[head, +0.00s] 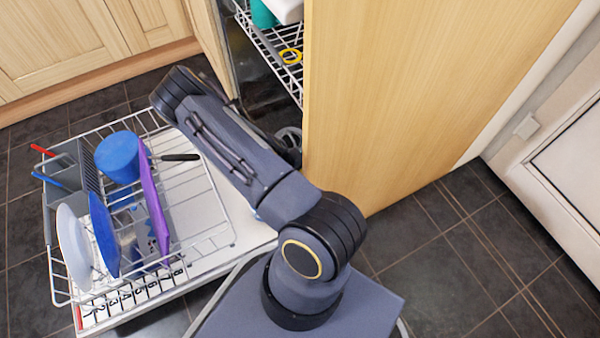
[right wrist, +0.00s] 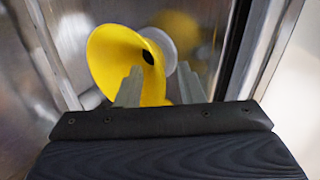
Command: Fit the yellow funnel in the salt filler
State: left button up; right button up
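The yellow funnel (right wrist: 122,52) is in the right wrist view, its wide mouth tilted toward the camera with a dark hole inside. My right gripper (right wrist: 160,85) is close in front of it. Its two grey fingers stand apart, with part of the funnel showing between them and a gap at the right finger. I see no firm grip. A pale round part (right wrist: 165,44) shows behind the funnel; I cannot tell whether it is the salt filler. The funnel's spout is hidden. In the head view the right gripper is hidden, and my left gripper is out of view.
Shiny metal walls (right wrist: 262,45) stand close on both sides. The lower dish rack (head: 215,205) is pulled out, holding a blue cup (head: 118,157), a purple board (head: 154,200) and plates (head: 74,245). An upper rack (head: 262,40) and a wood panel (head: 400,100) flank my arm.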

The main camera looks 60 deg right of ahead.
jog(key=p+v, duration=0.3)
jog(key=v, duration=0.4)
jog(key=shift+w+r, duration=0.1)
jog(key=shift+r, duration=0.15)
